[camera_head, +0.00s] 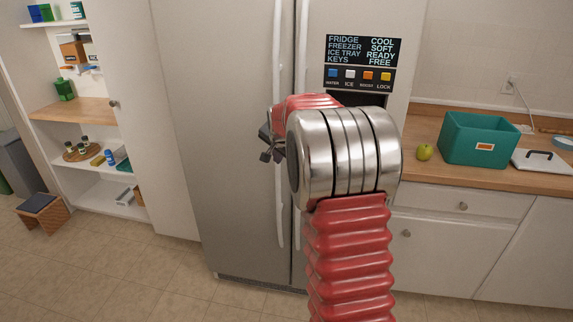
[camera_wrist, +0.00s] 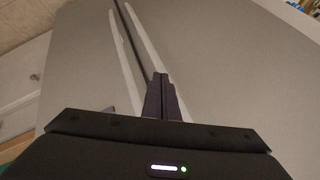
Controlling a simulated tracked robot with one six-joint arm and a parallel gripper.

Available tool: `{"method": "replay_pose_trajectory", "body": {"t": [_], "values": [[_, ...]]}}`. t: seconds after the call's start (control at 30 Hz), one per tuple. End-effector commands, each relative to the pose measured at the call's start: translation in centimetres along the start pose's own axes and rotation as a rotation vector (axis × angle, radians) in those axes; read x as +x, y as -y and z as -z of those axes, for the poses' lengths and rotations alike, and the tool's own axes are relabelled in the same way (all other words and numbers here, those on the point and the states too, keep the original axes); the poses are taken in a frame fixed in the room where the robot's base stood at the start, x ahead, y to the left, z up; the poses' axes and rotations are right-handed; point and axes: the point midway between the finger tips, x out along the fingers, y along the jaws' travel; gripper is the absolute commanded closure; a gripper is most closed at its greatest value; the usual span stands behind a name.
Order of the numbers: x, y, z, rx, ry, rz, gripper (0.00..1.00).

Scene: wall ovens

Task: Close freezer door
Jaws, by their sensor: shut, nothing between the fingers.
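The fridge-freezer has a grey left door (camera_head: 220,120) and a right door (camera_head: 318,20) with a dispenser panel (camera_head: 362,62). The two doors look nearly flush, with a narrow dark seam between them; I cannot tell whether either is slightly ajar. Long pale handles, the left (camera_head: 278,60) and right (camera_head: 303,50), run beside the seam. My gripper (camera_head: 266,148) is in front of the left door, near its handle. In the wrist view its fingers (camera_wrist: 164,90) are together and empty, over the seam and handles. Whether they touch is unclear. My arm hides much of the right door.
An open pantry with shelves (camera_head: 75,108) and a small stool (camera_head: 46,208) are at left. The tiled floor (camera_head: 150,280) before the fridge is clear.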

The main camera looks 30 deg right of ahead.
Motion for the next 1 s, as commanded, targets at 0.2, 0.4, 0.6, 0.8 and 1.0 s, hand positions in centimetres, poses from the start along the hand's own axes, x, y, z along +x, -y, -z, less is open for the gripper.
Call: {"method": "replay_pose_trajectory", "body": {"t": [0.2, 0.4, 0.6, 0.8, 1.0], "values": [[-2.2, 1.8, -0.5, -0.002, -0.001, 0.002, 1.0], [-2.7, 2.2, -0.6, 0.001, 0.0, -0.001, 1.0], [-2.7, 2.1, -0.6, 0.001, 0.0, -0.001, 1.0], [-2.7, 2.1, -0.5, 0.002, -0.001, -0.001, 1.0], [-2.7, 2.0, -0.5, -0.029, 0.001, -0.003, 1.0]]}}
